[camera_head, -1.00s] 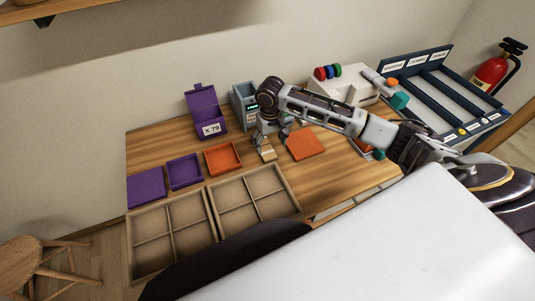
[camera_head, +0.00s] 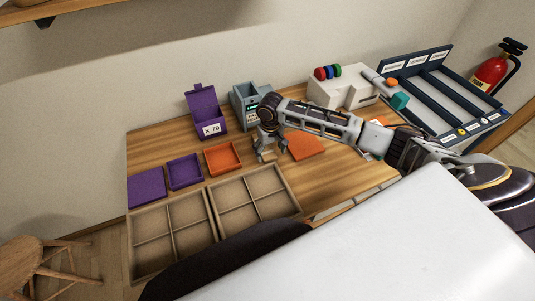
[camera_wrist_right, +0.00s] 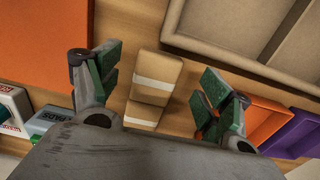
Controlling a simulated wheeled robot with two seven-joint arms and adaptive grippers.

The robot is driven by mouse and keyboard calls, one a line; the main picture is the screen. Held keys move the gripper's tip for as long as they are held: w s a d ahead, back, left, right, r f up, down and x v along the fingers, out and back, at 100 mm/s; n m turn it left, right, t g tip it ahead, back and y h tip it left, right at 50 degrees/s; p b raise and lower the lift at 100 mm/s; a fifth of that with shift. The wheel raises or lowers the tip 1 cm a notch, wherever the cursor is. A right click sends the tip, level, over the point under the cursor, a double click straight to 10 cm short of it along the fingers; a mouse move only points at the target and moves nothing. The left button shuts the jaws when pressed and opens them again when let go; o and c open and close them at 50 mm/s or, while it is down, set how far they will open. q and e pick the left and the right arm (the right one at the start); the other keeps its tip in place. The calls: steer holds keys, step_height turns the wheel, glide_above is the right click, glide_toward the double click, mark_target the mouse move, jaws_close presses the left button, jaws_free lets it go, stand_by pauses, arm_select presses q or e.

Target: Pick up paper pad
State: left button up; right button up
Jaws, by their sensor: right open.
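The paper pad seems to be the tan block with a white band (camera_wrist_right: 157,78) in the right wrist view. A second tan, white-banded piece (camera_wrist_right: 143,112) adjoins it, partly hidden by my wrist. My right gripper (camera_wrist_right: 160,90) is open, with its green-padded fingers on either side of the tan pieces and a gap to each. In the head view my right gripper (camera_head: 265,153) is low over the table and mostly covers the tan pieces. I cannot tell whether the fingers touch the table. My left gripper is not in view.
A divided beige tray (camera_head: 257,205) and a small orange tray (camera_head: 222,158) lie nearby. An orange flat panel (camera_head: 307,146) lies right of the gripper. A grey-blue box (camera_head: 243,103) and a white machine (camera_head: 345,92) stand behind. Bare wood (camera_head: 325,180) shows in front.

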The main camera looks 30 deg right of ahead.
mark_target(270, 157)
steer(key=shift+f, duration=1.8)
steer(key=c, duration=0.9)
